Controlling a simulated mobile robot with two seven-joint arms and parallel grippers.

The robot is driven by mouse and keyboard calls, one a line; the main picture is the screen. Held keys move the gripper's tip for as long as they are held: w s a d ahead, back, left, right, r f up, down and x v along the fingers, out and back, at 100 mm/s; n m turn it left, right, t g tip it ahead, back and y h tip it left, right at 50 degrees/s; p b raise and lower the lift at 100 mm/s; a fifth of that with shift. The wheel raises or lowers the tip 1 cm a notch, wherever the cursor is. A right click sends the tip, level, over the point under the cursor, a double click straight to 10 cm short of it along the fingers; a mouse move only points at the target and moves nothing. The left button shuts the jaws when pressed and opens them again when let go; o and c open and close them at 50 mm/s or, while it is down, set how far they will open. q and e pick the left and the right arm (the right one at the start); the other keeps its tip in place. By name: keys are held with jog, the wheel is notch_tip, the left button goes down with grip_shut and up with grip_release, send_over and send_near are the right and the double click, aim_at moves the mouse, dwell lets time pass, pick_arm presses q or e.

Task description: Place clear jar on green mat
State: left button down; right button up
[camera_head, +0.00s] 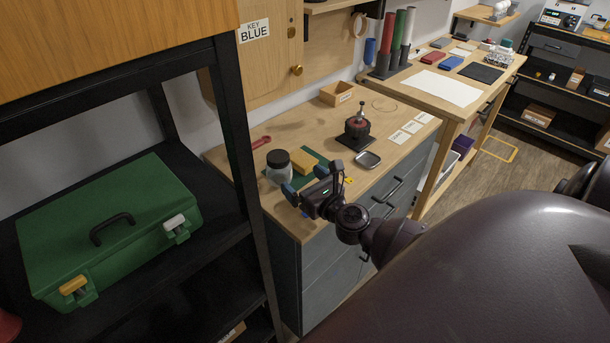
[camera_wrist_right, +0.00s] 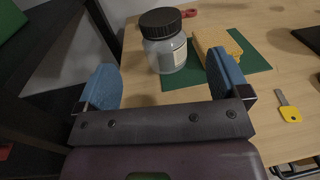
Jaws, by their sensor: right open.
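The clear jar (camera_head: 279,168) has a black lid and stands upright on the wooden bench at its left end. In the right wrist view the jar (camera_wrist_right: 170,56) stands at the left edge of the green mat (camera_wrist_right: 250,68); whether its base overlaps the mat is hard to tell. The mat (camera_head: 299,182) lies partly under a yellow block (camera_head: 303,162). My right gripper (camera_head: 305,186) is open and empty, with blue fingertips. In the wrist view the gripper (camera_wrist_right: 165,80) has the jar beyond and between its fingers, not touching. My left gripper is not in view.
A yellow key (camera_wrist_right: 288,108) lies right of the mat. A red tool (camera_head: 261,142) lies behind the jar. A dark stand (camera_head: 356,138) and a small tray (camera_head: 368,159) are farther right. A black shelf post (camera_head: 234,128) rises close left of the bench.

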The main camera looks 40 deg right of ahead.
aim_at(285, 164)
jog(key=w, duration=1)
jog(key=shift+w+d, duration=0.2)
jog(key=shift+w, duration=0.15)
jog(key=shift+c, duration=0.2)
jog(key=c, duration=1)
